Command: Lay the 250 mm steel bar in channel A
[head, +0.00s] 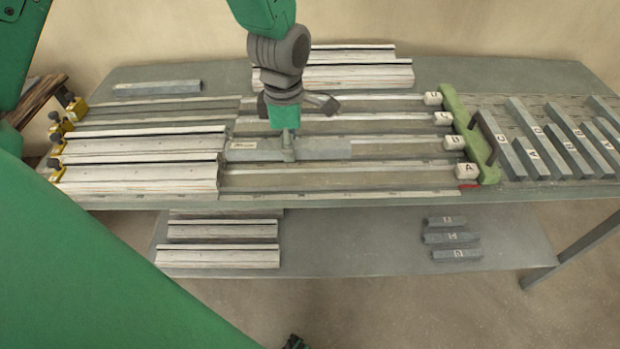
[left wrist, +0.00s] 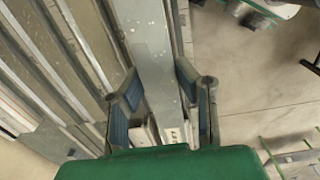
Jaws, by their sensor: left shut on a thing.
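My left gripper (head: 288,150) is shut on a grey steel bar (head: 325,149) that lies level, left to right, with a pale label near its left end. In the left wrist view the bar (left wrist: 147,50) runs between the two blue-padded fingers of the gripper (left wrist: 160,95). Channel A (head: 340,180) is the front lane of the bench, in line with the white block A (head: 466,170). In the head view the bar appears behind channel A, over the lane of block B (head: 453,142). Its exact height above the bench is unclear.
A green end stop (head: 468,130) stands at the right end of the lanes. Pale profiles (head: 140,175) and yellow clamps (head: 57,145) fill the left. Several lettered bars (head: 530,155) lie at right. A lower shelf (head: 350,250) holds more stock. Channel A's middle looks bare.

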